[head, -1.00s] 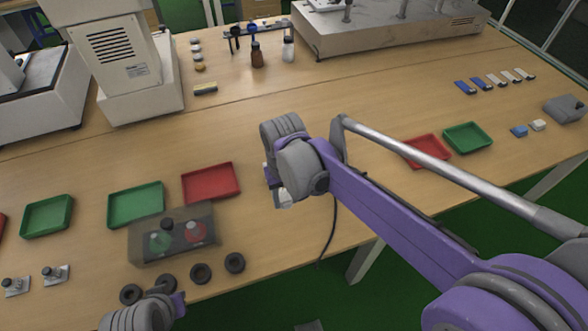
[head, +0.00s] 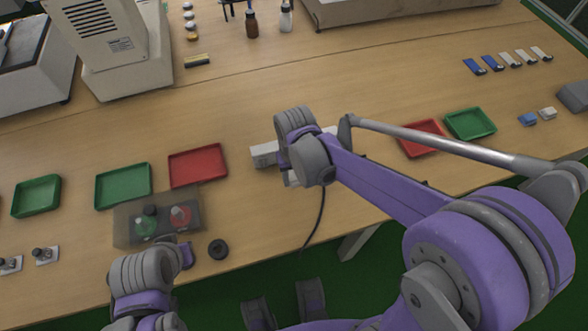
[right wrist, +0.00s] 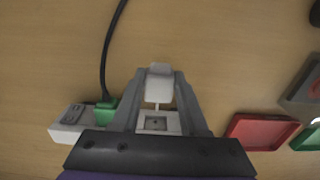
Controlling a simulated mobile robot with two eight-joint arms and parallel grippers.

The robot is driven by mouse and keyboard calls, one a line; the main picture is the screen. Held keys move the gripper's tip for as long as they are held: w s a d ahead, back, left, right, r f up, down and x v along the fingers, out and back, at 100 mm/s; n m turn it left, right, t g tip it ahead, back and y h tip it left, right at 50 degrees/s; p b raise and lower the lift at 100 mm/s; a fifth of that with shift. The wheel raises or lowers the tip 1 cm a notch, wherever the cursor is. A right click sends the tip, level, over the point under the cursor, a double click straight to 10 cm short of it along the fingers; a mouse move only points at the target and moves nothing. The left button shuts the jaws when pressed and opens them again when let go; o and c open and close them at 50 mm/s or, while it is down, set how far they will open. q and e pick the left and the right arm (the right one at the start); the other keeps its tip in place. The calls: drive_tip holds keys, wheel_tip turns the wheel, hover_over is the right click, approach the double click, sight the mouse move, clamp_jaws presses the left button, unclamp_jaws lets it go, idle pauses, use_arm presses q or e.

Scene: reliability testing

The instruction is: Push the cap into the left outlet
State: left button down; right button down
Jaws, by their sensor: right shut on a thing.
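A white cap (right wrist: 160,88) sits between the fingertips of my right gripper (right wrist: 160,76), which is shut on it. In the right wrist view the cap is just beyond a square outlet (right wrist: 156,124) on a white power strip (right wrist: 66,132); contact between them cannot be told. A green plug (right wrist: 105,112) with a black cable sits in the strip to the left. In the head view the strip (head: 264,154) is largely hidden behind my right gripper (head: 290,178). My left gripper (head: 185,254) is at the lower left, its jaws unclear.
A red tray (head: 198,166) and green tray (head: 123,186) lie left of the strip. A grey box with green and red buttons (head: 157,217) and a black ring (head: 218,249) are near the front edge. More trays (head: 422,139) lie right.

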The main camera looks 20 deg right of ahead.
drive_tip(key=shift+w+a+f+b, duration=0.1)
drive_tip(key=shift+w+f+b, duration=0.25)
drive_tip(key=shift+w, duration=0.3)
drive_tip(key=shift+w+f, duration=0.3)
drive_tip(key=shift+w, duration=1)
drive_tip(key=shift+w+r+b, duration=0.1)
drive_tip(key=shift+w+b, duration=0.3)
drive_tip(key=shift+w, duration=1.3)
idle(2.9)
drive_tip(key=shift+c, duration=1.8)
unclamp_jaws()
